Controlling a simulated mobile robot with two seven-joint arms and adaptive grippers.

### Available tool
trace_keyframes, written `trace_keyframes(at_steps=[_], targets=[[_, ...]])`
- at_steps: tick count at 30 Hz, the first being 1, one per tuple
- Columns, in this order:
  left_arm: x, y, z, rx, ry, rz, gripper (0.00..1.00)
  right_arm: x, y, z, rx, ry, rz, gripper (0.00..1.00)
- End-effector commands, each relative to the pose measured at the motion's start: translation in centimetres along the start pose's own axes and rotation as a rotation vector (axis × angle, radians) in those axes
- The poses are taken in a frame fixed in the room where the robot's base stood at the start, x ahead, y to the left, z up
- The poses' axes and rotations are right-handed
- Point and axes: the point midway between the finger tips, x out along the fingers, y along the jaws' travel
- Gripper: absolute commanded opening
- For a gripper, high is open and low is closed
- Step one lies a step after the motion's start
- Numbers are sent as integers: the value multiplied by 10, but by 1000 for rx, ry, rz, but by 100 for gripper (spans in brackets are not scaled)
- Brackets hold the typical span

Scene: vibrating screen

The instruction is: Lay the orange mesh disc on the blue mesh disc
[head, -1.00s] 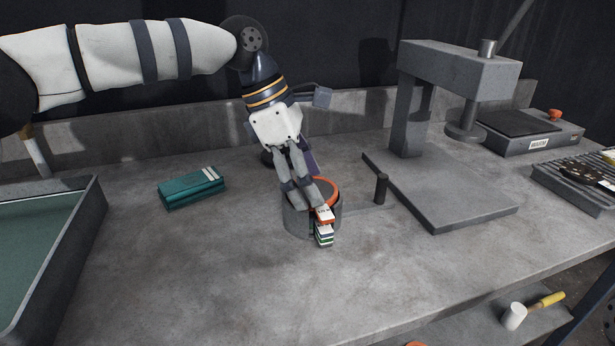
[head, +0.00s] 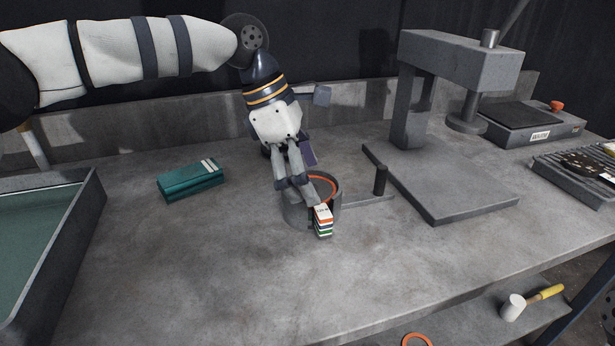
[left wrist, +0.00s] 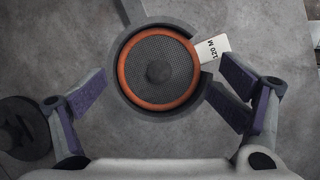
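The orange mesh disc (left wrist: 137,70) lies inside a round grey holder (left wrist: 122,36), its white tab marked 120 M sticking out through the holder's gap. In the head view its orange rim (head: 331,184) shows inside the holder (head: 297,215), and its tab tops a stack of tabs. The blue mesh disc's face is hidden beneath; a blue-edged tab (head: 324,226) shows lower in the stack. My left gripper (left wrist: 155,85) is open above the holder, fingers spread to either side, apart from the tab. In the head view this gripper (head: 302,190) partly covers the holder. My right gripper is out of view.
A grey press stand (head: 450,195) stands right of the holder, with a short post (head: 380,180) between. A scale (head: 530,130) is at back right. An orange ring (head: 417,340) shows below the front edge. The front tabletop is clear.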

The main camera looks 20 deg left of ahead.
Motion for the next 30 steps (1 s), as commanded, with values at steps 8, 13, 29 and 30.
trace_keyframes(at_steps=[8, 13, 29, 30], targets=[[-73, 1, 5, 1, -6, 9, 88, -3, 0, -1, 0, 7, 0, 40], [-112, 0, 5, 2, -4, 6, 88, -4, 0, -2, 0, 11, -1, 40], [-130, 0, 5, 2, -4, 2, 88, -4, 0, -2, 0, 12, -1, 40], [-130, 0, 5, 2, -4, 2, 88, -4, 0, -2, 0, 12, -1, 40]])
